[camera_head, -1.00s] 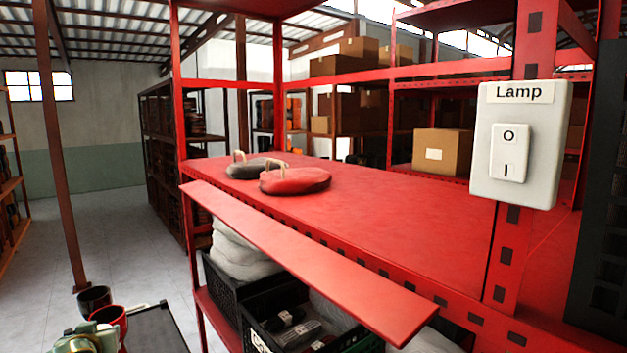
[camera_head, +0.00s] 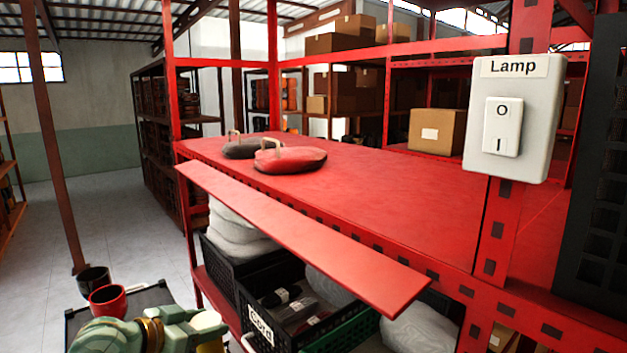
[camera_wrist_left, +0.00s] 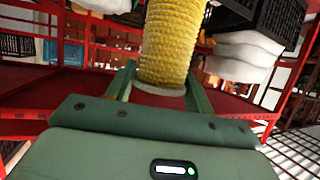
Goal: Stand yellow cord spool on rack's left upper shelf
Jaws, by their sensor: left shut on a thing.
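My left gripper (camera_head: 208,332) is low in the head view, below and left of the red upper shelf (camera_head: 390,205) of the rack. In the left wrist view its fingers (camera_wrist_left: 158,85) are shut on the yellow cord spool (camera_wrist_left: 168,40), which has ribbed yellow windings and a pale end disc near the palm. In the head view only a sliver of the spool (camera_head: 211,346) shows under the fingers; the rest is hidden or out of frame. The spool is off the shelf. My right gripper is not in view.
A dark pad (camera_head: 240,149) and a red pad (camera_head: 290,160), both with handles, lie at the shelf's far left end. A red board (camera_head: 300,240) juts along the front edge. A Lamp switch (camera_head: 514,118) is on the post. Crates (camera_head: 262,330) stand below. The shelf's middle is clear.

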